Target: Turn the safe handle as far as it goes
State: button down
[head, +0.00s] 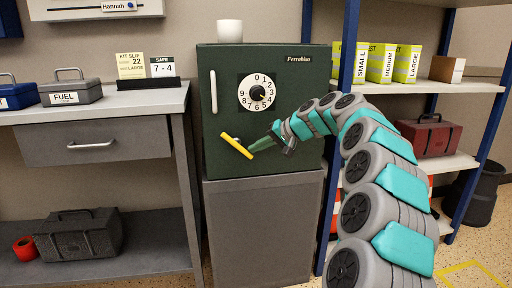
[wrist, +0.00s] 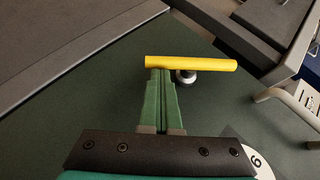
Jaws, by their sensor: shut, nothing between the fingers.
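The dark green safe (head: 222,95) stands on a grey cabinet, its door shut. Its yellow bar handle (head: 236,146) sits below the dial (head: 257,92) and slants down to the right. My gripper (head: 252,150) is shut and empty, with its tips at the handle's lower right end. In the wrist view the yellow bar (wrist: 205,64) lies across the shut fingertips (wrist: 160,72), to one side of the round hub (wrist: 187,76). The tips seem to meet the bar's edge; I cannot tell whether they touch. A pale upright pull (head: 213,92) is on the door's left.
A white cup (head: 229,31) stands on the safe. A card (head: 162,67) reading "SAFE 7 - 4" stands on the desk (head: 95,108) at left. A blue-posted shelf (head: 450,86) with boxes is close on the right. The space before the door's left half is clear.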

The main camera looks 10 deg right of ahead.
jog(key=shift+a+f+m+t+y+b, duration=0.25)
jog(key=shift+f+m+y+b, duration=0.35)
jog(key=shift+y, duration=0.6)
jog(key=shift+d+f, duration=0.1)
jog(key=w+d+r+v, duration=0.1)
jog(key=w+v, duration=0.1)
jog(key=v, duration=1)
jog(key=shift+d+r+p, duration=0.25)
jog(key=shift+d+p, duration=0.05)
jog(key=shift+p, duration=0.1)
jog(key=shift+s, duration=0.1)
